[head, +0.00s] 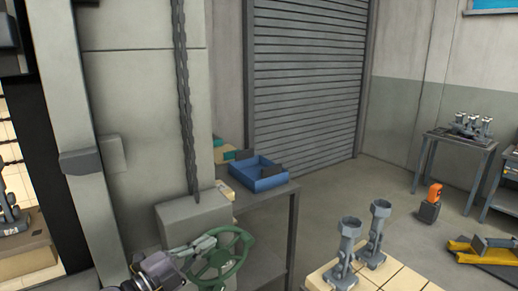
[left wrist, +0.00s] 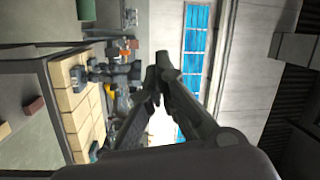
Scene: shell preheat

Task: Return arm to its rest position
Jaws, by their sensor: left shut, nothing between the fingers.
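My left gripper (head: 214,237) shows at the bottom of the head view, its arm coming in from the lower left. Its fingers are closed and empty. In the picture it overlaps the upper left of a green handwheel (head: 243,258); I cannot tell whether they touch. In the left wrist view the two dark fingers (left wrist: 160,72) come together at their tips with nothing between them. That view is turned on its side. My right gripper is not in view.
A blue bin (head: 262,182) sits on a dark table behind the handwheel. A chain (head: 183,100) hangs above a grey block (head: 190,216). Two grey flanged parts stand on a tan-topped table (head: 385,279) at the lower right. Open floor (head: 335,195) lies before the shutter.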

